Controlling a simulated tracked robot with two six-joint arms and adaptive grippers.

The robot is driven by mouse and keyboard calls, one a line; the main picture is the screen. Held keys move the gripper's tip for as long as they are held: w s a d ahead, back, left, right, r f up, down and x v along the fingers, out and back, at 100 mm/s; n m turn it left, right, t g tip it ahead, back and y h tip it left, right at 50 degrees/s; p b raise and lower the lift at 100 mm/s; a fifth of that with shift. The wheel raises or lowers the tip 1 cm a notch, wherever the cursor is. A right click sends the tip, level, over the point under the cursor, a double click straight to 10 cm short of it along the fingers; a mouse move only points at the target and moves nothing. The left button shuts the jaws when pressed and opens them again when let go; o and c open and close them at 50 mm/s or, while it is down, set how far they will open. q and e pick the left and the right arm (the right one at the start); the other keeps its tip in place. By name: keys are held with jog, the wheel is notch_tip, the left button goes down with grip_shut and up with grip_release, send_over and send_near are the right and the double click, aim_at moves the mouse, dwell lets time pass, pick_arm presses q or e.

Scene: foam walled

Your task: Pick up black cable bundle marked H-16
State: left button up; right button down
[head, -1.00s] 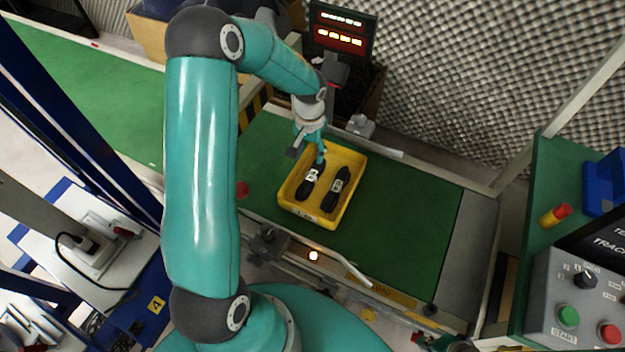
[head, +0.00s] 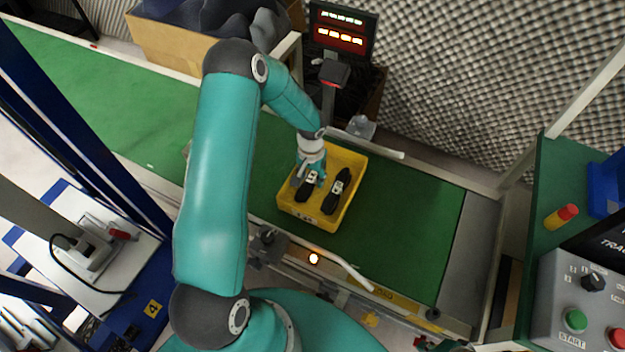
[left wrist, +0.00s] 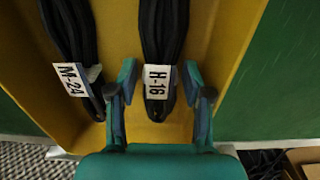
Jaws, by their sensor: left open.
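The black cable bundle with the white H-16 tag (left wrist: 158,82) lies in a yellow tray (head: 290,212). In the left wrist view it sits between the two fingers of my left gripper (left wrist: 160,92), which is open, with a gap on each side of the bundle. In the head view my left gripper (head: 308,184) is low over the left bundle (head: 303,195) and partly covers it. A second black bundle tagged M-24 (left wrist: 72,80) lies beside it, and it also shows on the right in the tray in the head view (head: 336,195). My right gripper is not in view.
The tray stands on a green conveyor belt (head: 400,220), with clear belt to its right. A rail with a small lamp (head: 314,259) runs along the near side. A display post (head: 335,75) stands behind, and a control box (head: 575,300) is at right.

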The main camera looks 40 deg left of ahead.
pick_arm(q)
jog(key=shift+c, duration=0.3)
jog(key=shift+r, duration=0.1)
grip_shut()
